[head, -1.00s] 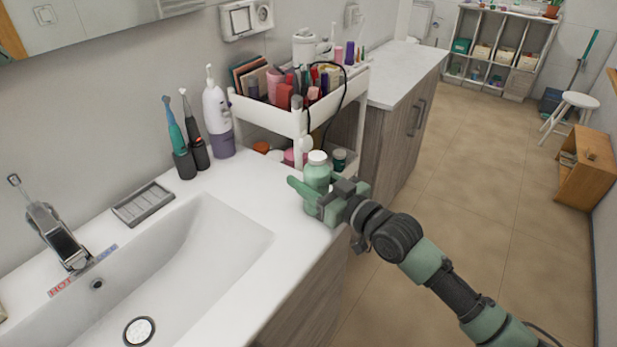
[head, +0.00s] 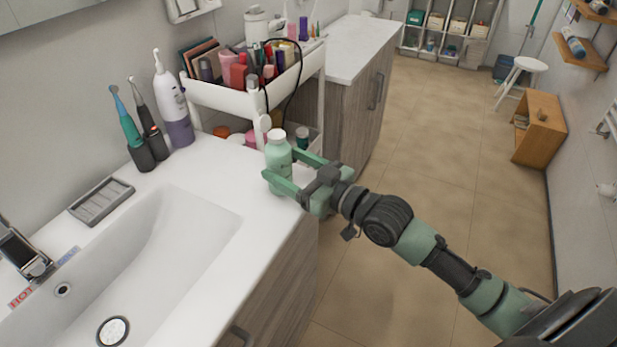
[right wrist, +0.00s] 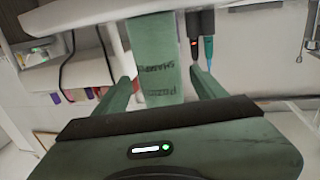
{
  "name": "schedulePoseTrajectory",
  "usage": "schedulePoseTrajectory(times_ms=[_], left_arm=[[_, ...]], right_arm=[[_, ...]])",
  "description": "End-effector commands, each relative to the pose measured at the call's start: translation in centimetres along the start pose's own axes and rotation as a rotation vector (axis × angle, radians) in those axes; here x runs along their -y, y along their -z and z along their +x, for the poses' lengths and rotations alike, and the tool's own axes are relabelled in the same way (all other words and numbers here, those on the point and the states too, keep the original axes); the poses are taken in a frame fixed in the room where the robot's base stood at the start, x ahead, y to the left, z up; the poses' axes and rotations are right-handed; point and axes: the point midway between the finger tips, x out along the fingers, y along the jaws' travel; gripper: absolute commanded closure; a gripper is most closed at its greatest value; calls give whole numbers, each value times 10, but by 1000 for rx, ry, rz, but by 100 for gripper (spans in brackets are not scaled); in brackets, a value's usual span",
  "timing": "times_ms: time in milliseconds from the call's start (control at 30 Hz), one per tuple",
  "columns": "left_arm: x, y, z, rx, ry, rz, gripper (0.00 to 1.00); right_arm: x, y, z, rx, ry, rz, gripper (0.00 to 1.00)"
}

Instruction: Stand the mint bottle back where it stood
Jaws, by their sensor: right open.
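The mint bottle (head: 278,164) stands upright on the white counter near its right end, beside the cart. It has a pale cap and a smooth green body. My right gripper (head: 282,167) is open, with one finger on each side of the bottle. In the right wrist view the bottle (right wrist: 153,65), with dark lettering, shows upside down between the spread fingers (right wrist: 162,90), with gaps on both sides. My left gripper is not in view.
A white cart (head: 228,101) full of cosmetics stands just behind the bottle. Two electric toothbrushes (head: 133,131) and a white and purple flosser (head: 176,113) stand along the wall. A grey soap dish (head: 101,201) lies by the sink (head: 165,245). The counter's right edge is close to the bottle.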

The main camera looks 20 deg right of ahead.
Motion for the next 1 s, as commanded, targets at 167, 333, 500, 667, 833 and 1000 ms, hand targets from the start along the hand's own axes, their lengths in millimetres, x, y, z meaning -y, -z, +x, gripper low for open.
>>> schedulePoseTrajectory(times_ms=[167, 333, 500, 667, 833, 1000], left_arm=[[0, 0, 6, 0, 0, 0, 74], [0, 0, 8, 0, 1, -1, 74], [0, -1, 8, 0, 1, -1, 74], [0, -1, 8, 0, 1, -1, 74], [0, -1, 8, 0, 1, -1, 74], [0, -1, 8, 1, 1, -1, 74]], right_arm=[[1, -3, -39, 5, 2, -1, 29], [0, -2, -60, 3, 0, 0, 29], [0, 0, -69, 0, 1, 1, 29], [0, 1, -70, -1, 1, 1, 29], [0, 1, -70, -1, 1, 1, 29], [0, 0, -70, -1, 1, 1, 29]])
